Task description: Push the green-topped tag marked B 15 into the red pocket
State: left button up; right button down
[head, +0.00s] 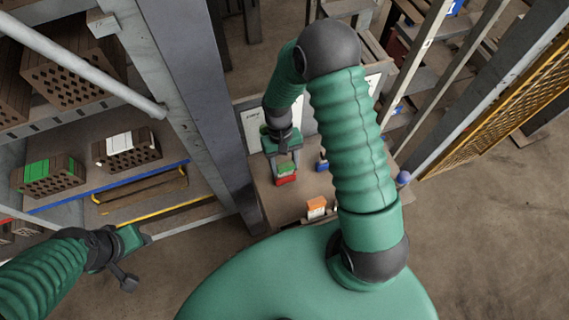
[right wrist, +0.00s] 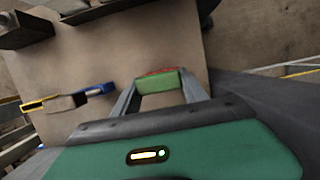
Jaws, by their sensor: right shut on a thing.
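The green-topped tag (head: 286,168) is between the fingers of my right gripper (head: 287,174) above the small table. My right gripper is shut on it. The red pocket (head: 286,181) shows directly below the tag, close to or touching it; I cannot tell how far in the tag is. In the right wrist view, the green tag (right wrist: 158,83) is between the fingertips with a red strip of the pocket (right wrist: 155,72) just beyond. No lettering is readable. My left gripper (head: 140,239) is at the lower left, away from the table; its fingers are unclear.
The brown table (head: 277,208) also carries an orange-and-white piece (head: 316,207) and a blue piece (head: 321,162). A blue ball (head: 403,178) is at its right. A grey post (head: 197,100) and a shelf of hollow bricks (head: 127,148) stand left.

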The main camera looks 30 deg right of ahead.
jog(key=shift+f, duration=0.3)
jog(key=c, duration=0.5)
grip_release()
jog(key=shift+r, duration=0.1)
jog(key=b+v, duration=0.1)
jog(key=v, duration=1.5)
jog(key=shift+w+d+r+b, duration=0.1)
jog(key=shift+w+r+b, duration=0.15)
jog(key=shift+r+b, duration=0.15)
jog(key=shift+f, duration=0.1)
jog(key=s+a+f+n+t, duration=0.1)
jog(key=s+a+t, duration=0.1)
jog(key=s, duration=0.1)
jog(key=s+a+f+n+t+b, duration=0.1)
jog(key=s+a, duration=0.1)
jog(key=s, duration=0.1)
jog(key=s+a+f+t, duration=0.1)
jog(key=s+a+t, duration=0.1)
jog(key=shift+s+f+n+t+h, duration=0.3)
jog(key=shift+s+n+h, duration=0.1)
